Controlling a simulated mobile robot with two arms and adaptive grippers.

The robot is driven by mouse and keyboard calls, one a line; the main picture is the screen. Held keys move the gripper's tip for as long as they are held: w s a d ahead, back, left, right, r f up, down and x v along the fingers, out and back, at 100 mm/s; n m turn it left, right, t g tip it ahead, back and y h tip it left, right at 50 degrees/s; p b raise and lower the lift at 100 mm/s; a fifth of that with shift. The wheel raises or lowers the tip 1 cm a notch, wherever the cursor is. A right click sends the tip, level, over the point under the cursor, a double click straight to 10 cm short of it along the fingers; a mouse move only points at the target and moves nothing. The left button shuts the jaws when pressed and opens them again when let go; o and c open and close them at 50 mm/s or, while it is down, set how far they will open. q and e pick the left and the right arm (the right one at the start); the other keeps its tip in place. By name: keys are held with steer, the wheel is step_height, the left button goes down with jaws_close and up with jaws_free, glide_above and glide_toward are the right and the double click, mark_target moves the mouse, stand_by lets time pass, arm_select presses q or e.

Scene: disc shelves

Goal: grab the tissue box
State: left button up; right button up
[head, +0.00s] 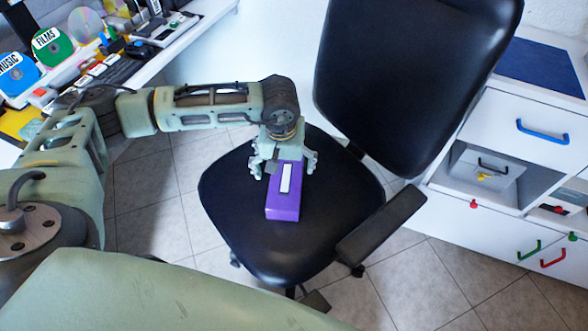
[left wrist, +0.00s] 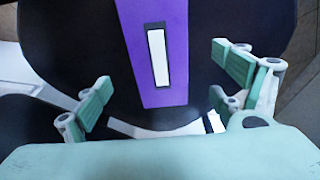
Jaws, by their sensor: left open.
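The purple tissue box (head: 284,206) with a white slot on top lies on the black seat of the office chair (head: 232,205). My left gripper (head: 285,172) is above the far end of the box, with a finger on each side of it. In the left wrist view the box (left wrist: 173,85) lies between the spread fingers of the gripper (left wrist: 165,85), with a gap on both sides. The gripper is open and holds nothing. My right gripper is not in view.
The chair's backrest (head: 400,80) rises behind the seat, and an armrest (head: 382,225) stands at right. A white cabinet (head: 520,180) with coloured handles is at right. A desk (head: 150,65) with discs and a keyboard is at upper left. Tiled floor shows around the chair.

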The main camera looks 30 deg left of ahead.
mark_target(286, 178)
arm_select(q)
steer(key=f, duration=0.6)
steer(key=shift+w+a+f+b, duration=0.1)
steer(key=shift+w+f+b, duration=0.2)
steer(key=shift+w, duration=0.05)
steer(key=shift+w+f, duration=0.1)
steer(key=shift+f, duration=0.25)
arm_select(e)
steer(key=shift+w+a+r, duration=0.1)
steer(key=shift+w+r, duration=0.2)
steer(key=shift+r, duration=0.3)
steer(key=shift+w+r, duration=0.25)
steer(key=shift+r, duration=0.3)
arm_select(q)
steer(key=c, duration=1.3)
